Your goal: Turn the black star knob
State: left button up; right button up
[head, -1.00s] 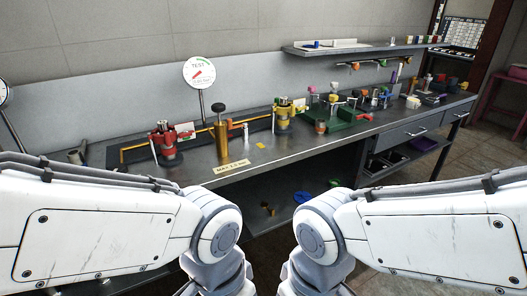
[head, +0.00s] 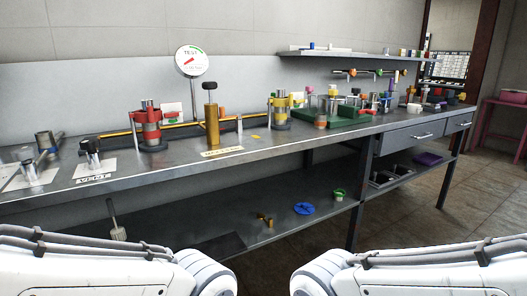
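A black knob with a lobed, star-like top (head: 89,146) sits on a small silver fitting on a white plate, at the left of the steel bench (head: 190,160). A label reading "VENT" (head: 94,178) lies in front of it. A brass cylinder (head: 212,124) further right carries a smaller, plain black cap (head: 210,86). Only my two white arm links show along the bottom edge. Neither gripper is in view, and nothing touches the knob.
A red-clamped fitting (head: 149,128) stands just right of the knob, and a round gauge marked "TEST" (head: 191,60) behind. Silver fittings (head: 30,170) stand left of it. A lower shelf (head: 270,215) holds a blue ring (head: 303,209). The bench front edge by the knob is clear.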

aim_at(91, 144)
jog(key=z, duration=0.1)
jog(key=k, duration=0.4)
jog(key=u, duration=0.55)
jog(key=i, duration=1)
jog(key=u, duration=0.55)
